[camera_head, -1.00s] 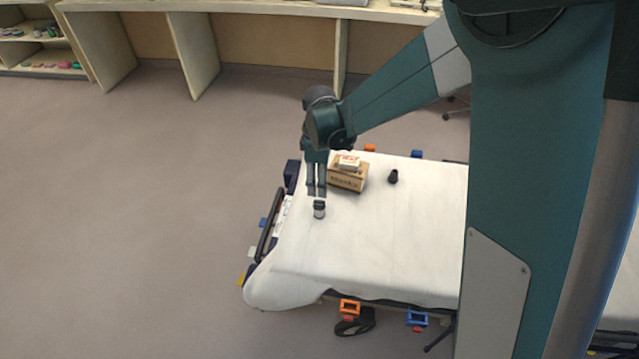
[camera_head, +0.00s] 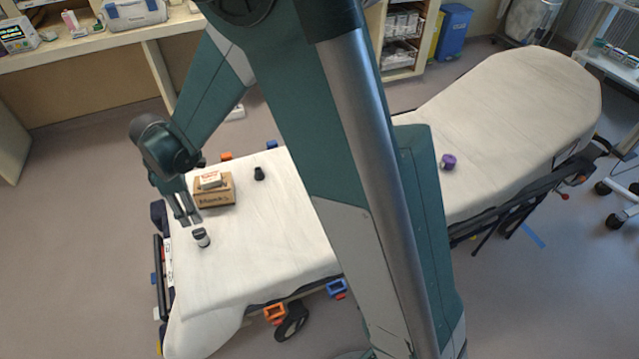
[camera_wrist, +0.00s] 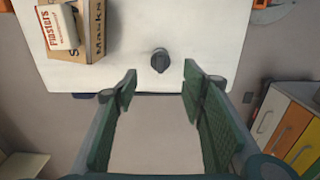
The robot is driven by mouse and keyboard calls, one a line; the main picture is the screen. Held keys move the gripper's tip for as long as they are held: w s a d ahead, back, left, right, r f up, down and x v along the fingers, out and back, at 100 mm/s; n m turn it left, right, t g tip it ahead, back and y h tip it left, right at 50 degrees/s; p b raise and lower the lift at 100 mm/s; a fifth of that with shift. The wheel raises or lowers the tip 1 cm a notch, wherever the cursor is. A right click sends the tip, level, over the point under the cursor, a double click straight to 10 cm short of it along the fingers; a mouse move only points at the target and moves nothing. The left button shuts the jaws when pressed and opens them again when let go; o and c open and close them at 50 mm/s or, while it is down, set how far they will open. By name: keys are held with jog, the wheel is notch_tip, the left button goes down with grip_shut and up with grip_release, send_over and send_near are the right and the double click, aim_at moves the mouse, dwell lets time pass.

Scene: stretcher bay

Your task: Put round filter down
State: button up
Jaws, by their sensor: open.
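A small upright cylinder (camera_head: 201,237) with a dark top and pale side stands on the white stretcher sheet (camera_head: 255,250); it may be the round filter, but the frames carry no clear label. In the wrist view its dark round top (camera_wrist: 160,60) shows ahead of the gap between my fingertips, apart from both. My gripper (camera_head: 188,220) is open and empty, just beyond the cylinder in the head view. A smaller black piece (camera_head: 259,173) stands farther back on the sheet. A purple round thing (camera_head: 447,161) lies on the right part of the stretcher.
A brown box (camera_head: 214,194) with a plasters pack (camera_head: 209,179) on top stands behind the cylinder, close to my gripper. My arm hides the stretcher's middle. Bare sheet lies right of the cylinder. Shelving and a blue bin (camera_head: 453,30) stand at the back.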

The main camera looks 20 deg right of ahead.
jog(key=s+d+r+m+t, duration=0.1)
jog(key=s+d+r+m, duration=0.3)
jog(key=d+r, duration=0.45)
jog(key=s+d+r+m+t, duration=0.2)
jog(key=s+d+r+m, duration=0.15)
jog(key=d+r, duration=0.55)
jog(key=s+d+r+m+t, duration=0.1)
jog(key=s+d+m+t, duration=0.1)
jog(key=s+d+m, duration=0.3)
jog(key=s+d+r+m+t, duration=0.2)
jog(key=s+d+m, duration=0.3)
jog(key=s+d, duration=0.6)
jog(key=shift+s+d+r, duration=0.3)
jog(key=shift+d, duration=0.25)
